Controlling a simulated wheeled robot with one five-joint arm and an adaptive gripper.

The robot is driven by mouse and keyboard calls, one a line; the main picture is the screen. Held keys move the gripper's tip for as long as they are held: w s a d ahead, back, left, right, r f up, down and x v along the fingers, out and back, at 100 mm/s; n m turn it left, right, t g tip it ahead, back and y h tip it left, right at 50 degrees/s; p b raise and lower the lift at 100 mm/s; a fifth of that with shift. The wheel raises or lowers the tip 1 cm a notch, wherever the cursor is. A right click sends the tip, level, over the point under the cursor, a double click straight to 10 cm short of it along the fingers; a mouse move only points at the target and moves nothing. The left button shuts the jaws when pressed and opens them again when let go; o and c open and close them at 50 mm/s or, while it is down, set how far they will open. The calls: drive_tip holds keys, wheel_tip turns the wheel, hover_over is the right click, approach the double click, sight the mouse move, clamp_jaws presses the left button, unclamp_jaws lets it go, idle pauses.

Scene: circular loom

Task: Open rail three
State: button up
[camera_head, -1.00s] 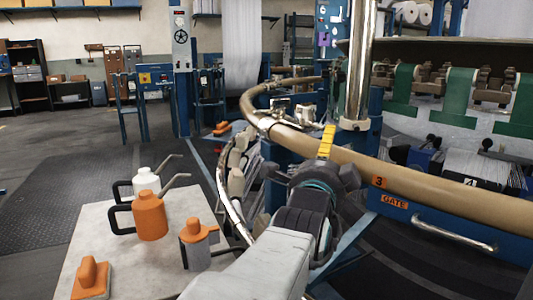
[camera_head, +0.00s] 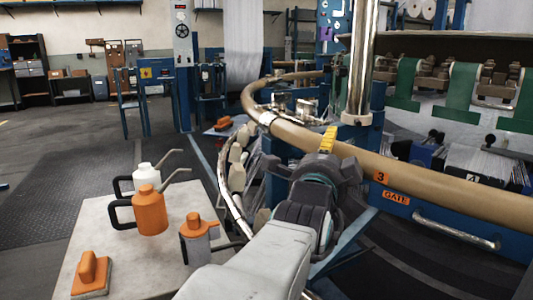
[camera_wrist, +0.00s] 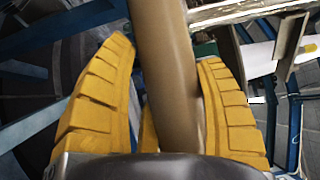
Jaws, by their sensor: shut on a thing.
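Rail three (camera_head: 365,163) is a tan curved tube on the loom, with an orange "3" label and an orange "GATE" label (camera_head: 396,198) on the blue panel below it. My gripper (camera_head: 327,141) is at the rail, left of the "3" label. In the wrist view the yellow ridged fingers (camera_wrist: 170,100) sit on both sides of the tan rail (camera_wrist: 165,60), shut on it. In the head view only one yellow fingertip shows; my wrist hides the rest.
A grey table (camera_head: 95,226) at the lower left holds orange and white oil cans (camera_head: 150,212). A chrome post (camera_head: 360,65) stands behind the rail. A chrome handle (camera_head: 455,231) is on the blue panel. Open floor lies at the left.

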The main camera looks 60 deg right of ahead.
drive_tip(key=shift+r, duration=0.1)
drive_tip(key=shift+c, duration=0.6)
wheel_tip(320, 180, up, 16)
drive_tip(key=s+m+p, duration=0.1)
drive_tip(key=m+p, duration=0.2)
drive_tip(key=p, duration=0.4)
drive_tip(key=shift+s+p, duration=0.4)
drive_tip(key=shift+d, duration=0.1)
drive_tip(key=o, duration=1.3)
